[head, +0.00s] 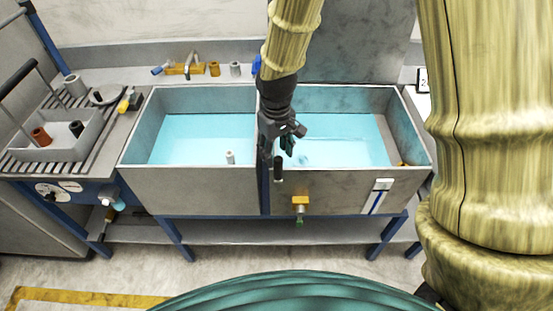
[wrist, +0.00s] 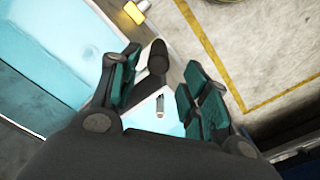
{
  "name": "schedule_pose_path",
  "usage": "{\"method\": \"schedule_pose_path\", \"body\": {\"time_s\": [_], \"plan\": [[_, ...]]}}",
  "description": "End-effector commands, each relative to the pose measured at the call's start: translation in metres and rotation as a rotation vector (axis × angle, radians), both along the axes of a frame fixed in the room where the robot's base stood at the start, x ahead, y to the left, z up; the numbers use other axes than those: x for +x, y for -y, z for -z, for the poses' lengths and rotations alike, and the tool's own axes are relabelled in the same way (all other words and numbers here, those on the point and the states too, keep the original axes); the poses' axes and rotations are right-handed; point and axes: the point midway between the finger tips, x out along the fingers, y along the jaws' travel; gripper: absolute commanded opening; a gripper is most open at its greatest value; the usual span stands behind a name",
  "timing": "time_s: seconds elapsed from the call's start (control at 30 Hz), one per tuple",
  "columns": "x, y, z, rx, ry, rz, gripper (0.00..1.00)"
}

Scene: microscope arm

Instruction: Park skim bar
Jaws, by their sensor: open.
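A dark upright handle (head: 278,168) stands at the front of the wall between the two basins; it may belong to the skim bar, but no bar shows clearly. In the wrist view the dark handle (wrist: 158,58) lies between my fingers, nearer the left one, with no clear contact. My gripper (head: 284,145) is open above the divider, at the left side of the right basin. In the wrist view my gripper (wrist: 158,85) has its green-padded fingers spread apart. The arm hides part of the divider behind the gripper.
The left basin (head: 190,180) and right basin (head: 335,190) hold blue liquid. A small pale cylinder (head: 230,157) is in the left basin. A yellow valve (head: 300,202) juts from the right basin's front. A slatted drainboard (head: 118,130) with a grey tray (head: 88,135) is at left.

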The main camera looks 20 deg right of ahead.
Motion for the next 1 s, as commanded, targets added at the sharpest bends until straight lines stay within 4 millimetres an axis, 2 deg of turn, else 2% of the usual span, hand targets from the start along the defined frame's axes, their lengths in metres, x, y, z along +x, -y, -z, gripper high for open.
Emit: {"method": "schedule_pose_path", "body": {"time_s": [0.13,0.33,1.0], "plan": [[0.000,0.000,-0.020,0.001,0.002,0.000,0.46],[0.000,0.000,-0.035,0.000,0.001,-0.001,0.46],[0.000,0.000,-0.039,0.000,0.000,-0.001,0.46]]}}
